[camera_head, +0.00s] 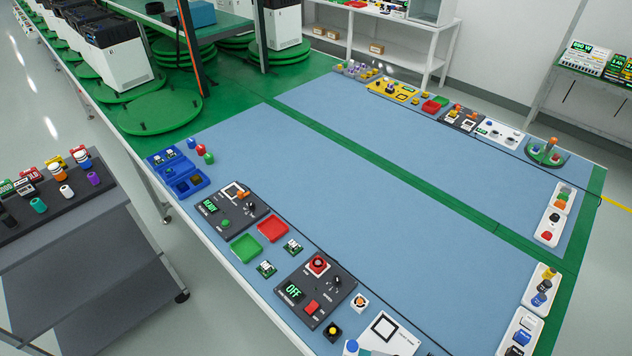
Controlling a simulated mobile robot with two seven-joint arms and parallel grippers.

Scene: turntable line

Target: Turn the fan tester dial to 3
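Two dark panels with small dials lie along the near edge of the blue mat. The nearer panel (322,270) has a green display reading OFF (294,291), a red round button, a red rocker-like switch and a small black dial (338,281). The farther panel (211,218) has a green display reading READY, an orange part on a white square, and a black dial (250,207). The printed labels are too small to read, so I cannot tell for sure which is the fan tester, nor the dial settings. Neither of my grippers is in view.
Green and red trays (272,228), small boards and a white card (388,337) lie around the panels. A blue bin (170,161) stands farther left. More devices line the far and right edges. The mat's middle is clear. A grey cart (75,250) stands at left.

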